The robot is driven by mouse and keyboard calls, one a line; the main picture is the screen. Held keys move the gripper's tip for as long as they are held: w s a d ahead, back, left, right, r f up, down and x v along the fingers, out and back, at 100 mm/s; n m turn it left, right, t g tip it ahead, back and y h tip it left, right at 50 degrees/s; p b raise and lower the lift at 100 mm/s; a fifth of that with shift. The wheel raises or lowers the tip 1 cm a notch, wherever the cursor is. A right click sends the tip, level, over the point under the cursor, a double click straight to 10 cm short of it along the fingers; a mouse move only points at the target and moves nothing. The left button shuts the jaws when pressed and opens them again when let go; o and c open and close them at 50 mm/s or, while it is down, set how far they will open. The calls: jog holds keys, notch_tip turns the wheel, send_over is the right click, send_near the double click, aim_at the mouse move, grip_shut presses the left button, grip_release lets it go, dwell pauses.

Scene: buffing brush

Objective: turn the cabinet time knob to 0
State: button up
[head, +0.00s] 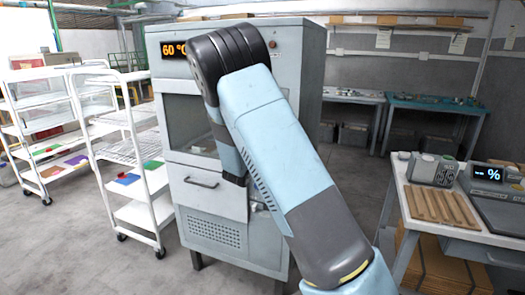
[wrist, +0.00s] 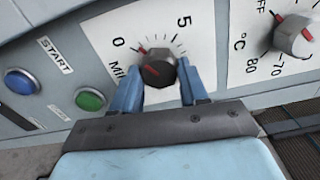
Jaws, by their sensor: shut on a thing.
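The time knob (wrist: 158,72) is dark with a red line on its face, on a white dial plate marked 0, 5 and "Min" in the wrist view. My gripper (wrist: 160,84) has its two blue fingers on either side of this knob, shut on it. The red line on the knob's face slants toward the upper left. A small red mark also shows at the knob's upper left edge, near the 0. The cabinet (head: 205,186) is grey, with an orange display (head: 174,49) reading 60 °C in the head view. My arm hides the knobs and gripper there.
In the wrist view, a temperature knob (wrist: 295,36) is at the right, and blue (wrist: 21,80) and green (wrist: 90,99) buttons are at the left. In the head view, white rack carts (head: 128,150) stand left of the cabinet and a table (head: 455,224) stands right.

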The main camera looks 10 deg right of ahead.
jog(key=shift+a+f+n, duration=0.15)
jog(key=shift+a+n, duration=0.05)
jog(key=shift+n, duration=1)
jog(key=o, duration=0.8)
jog(key=shift+f, duration=0.1)
jog(key=shift+c, duration=0.2)
jog(key=o, duration=0.3)
jog(key=shift+d, duration=0.1)
jog(key=v, duration=1.4)
